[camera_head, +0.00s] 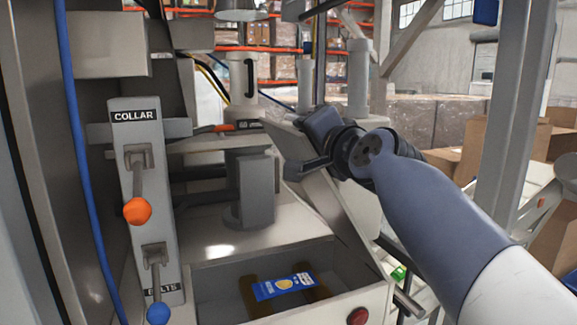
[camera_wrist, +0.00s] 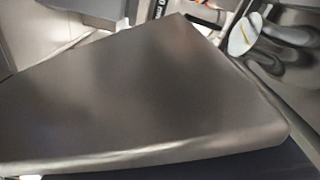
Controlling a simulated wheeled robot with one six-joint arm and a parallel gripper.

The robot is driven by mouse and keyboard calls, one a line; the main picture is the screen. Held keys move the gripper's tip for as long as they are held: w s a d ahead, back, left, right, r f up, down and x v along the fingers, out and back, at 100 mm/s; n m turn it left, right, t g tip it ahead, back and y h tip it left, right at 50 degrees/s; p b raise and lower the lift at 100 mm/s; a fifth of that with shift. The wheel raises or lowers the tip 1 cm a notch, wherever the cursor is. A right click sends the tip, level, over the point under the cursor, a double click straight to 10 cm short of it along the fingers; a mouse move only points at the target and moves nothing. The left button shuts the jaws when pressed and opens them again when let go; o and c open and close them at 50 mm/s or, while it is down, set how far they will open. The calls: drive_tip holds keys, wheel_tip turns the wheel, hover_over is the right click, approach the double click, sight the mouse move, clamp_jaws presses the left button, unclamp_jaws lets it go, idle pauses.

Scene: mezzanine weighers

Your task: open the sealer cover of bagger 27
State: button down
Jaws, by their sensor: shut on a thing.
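The sealer cover (camera_head: 335,208) looks like the grey slanted panel on the right side of the bagger in the head view. It stands tilted above the front tray. My gripper (camera_head: 306,152) reaches in from the right and is shut on the panel near its upper part. The exact contact is hidden by the gripper and wrist. In the wrist view a large smooth grey plate (camera_wrist: 140,95), apparently the same cover, fills most of the picture at close range. The fingertips cannot be made out there.
A COLLAR/BELTS lever panel with an orange knob (camera_head: 138,211) and a blue knob (camera_head: 158,313) stands at left. A blue-and-white packet (camera_head: 284,286) lies in the front tray (camera_head: 215,277). A red button (camera_head: 358,316) sits on the front. A post (camera_head: 508,120) rises at right.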

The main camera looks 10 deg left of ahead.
drive_tip(key=w+d+r+m, duration=0.3)
drive_tip(key=w+d+m, duration=0.3)
drive_tip(key=d, duration=0.8)
drive_tip(key=shift+w+p, duration=0.45)
drive_tip(key=shift+w, duration=0.8)
drive_tip(key=c, duration=1)
unclamp_jaws()
drive_tip(key=shift+c, duration=0.2)
drive_tip(key=b+v, duration=0.3)
drive_tip(key=v, duration=0.7)
drive_tip(key=shift+s, duration=0.4)
